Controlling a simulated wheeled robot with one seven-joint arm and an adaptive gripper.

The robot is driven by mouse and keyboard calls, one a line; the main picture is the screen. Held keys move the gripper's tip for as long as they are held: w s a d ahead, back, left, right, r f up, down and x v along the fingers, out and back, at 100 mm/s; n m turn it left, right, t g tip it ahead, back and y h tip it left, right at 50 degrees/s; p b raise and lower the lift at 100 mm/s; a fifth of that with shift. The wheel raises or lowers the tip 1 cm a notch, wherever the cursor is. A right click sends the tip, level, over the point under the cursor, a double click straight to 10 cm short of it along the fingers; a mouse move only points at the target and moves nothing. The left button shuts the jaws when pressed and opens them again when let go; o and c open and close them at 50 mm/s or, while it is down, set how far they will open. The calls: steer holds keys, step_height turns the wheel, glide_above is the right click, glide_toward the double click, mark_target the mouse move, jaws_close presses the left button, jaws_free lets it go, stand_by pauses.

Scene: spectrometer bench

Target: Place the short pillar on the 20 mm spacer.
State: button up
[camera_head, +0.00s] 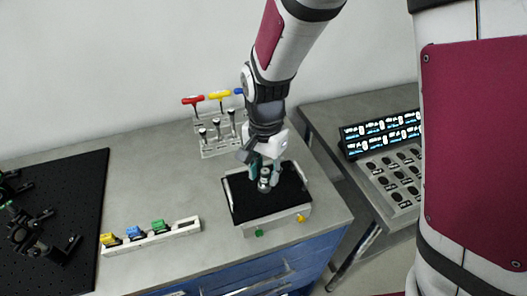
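My gripper (264,174) points down over the black-topped tray (239,205) at the right end of the bench. A small silvery cylinder, which looks like the short pillar (264,184), is between its teal fingertips. The fingers are close to its sides, but I cannot tell whether they touch it. I also cannot tell whether its base rests on the black surface. I cannot make out the 20 mm spacer; it may be hidden by the gripper or too small to see.
A white rack with yellow, blue and green pieces (158,226) lies to the left. Behind the gripper stands a holder with red and yellow T-handled tools (220,95). A black breadboard (60,190) is at far left.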

mark_target(265, 171)
step_height(265, 171, up, 12)
steer(key=s+d+r+n+t, duration=0.2)
steer(key=s+d+r+n, duration=0.1)
steer(key=s+d+r, duration=0.2)
steer(key=s+d+r+n+t, duration=0.3)
steer(key=s+d+r+n, duration=0.1)
steer(key=s+d, duration=0.5)
steer(key=shift+s+d+r+t, duration=0.25)
steer(key=shift+d+r, duration=0.45)
steer(key=shift+d, duration=0.35)
